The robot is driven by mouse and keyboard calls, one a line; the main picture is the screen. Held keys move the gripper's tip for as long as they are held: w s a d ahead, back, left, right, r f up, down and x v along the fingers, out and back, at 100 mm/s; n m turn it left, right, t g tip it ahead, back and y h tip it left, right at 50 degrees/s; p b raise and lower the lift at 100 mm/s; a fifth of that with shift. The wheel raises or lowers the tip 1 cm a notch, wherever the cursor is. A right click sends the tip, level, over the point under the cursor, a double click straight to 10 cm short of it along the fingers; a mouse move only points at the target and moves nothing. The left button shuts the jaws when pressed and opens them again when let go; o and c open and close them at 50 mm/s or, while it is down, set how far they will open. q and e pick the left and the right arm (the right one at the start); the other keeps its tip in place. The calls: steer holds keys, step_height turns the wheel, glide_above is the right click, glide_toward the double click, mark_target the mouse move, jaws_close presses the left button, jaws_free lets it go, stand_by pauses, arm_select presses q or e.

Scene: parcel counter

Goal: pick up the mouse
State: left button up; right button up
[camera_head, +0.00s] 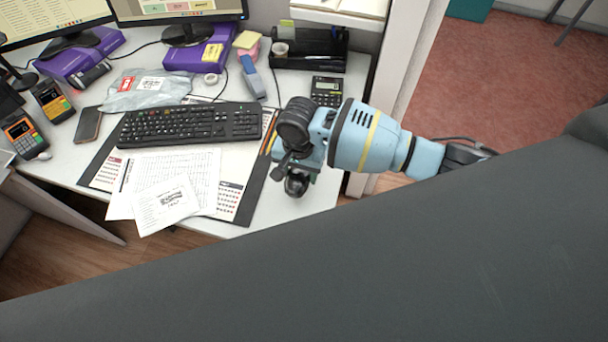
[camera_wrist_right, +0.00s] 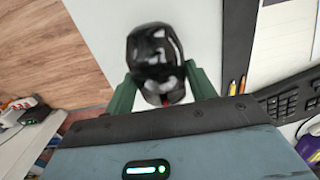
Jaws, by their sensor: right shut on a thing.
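A glossy black mouse (camera_wrist_right: 154,50) is between the two green fingers of my right gripper (camera_wrist_right: 161,76) in the wrist view. The fingers are shut on its sides, and its far end sticks out past them. In the head view the mouse (camera_head: 297,185) shows as a dark rounded shape under my right gripper (camera_head: 294,169), partly hidden by it. This is over the white desk, right of the desk mat. I cannot tell whether the mouse touches the desk. My left gripper is not in view.
The keyboard (camera_head: 190,123) and papers (camera_head: 167,203) lie on the dark desk mat (camera_head: 250,200), left of my gripper. A calculator (camera_head: 327,90) and black organizer (camera_head: 318,62) are behind it. The white desk's (camera_head: 262,221) front edge is close, with wooden floor (camera_head: 50,262) beyond.

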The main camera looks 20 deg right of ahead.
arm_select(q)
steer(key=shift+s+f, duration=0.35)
arm_select(e)
steer(key=s+a, duration=0.2)
steer(key=a, duration=0.2)
steer(key=s+a, duration=0.2)
steer(key=a, duration=0.3)
steer(key=s+a+r, duration=0.1)
steer(key=a, duration=0.3)
steer(key=shift+s+a, duration=0.4)
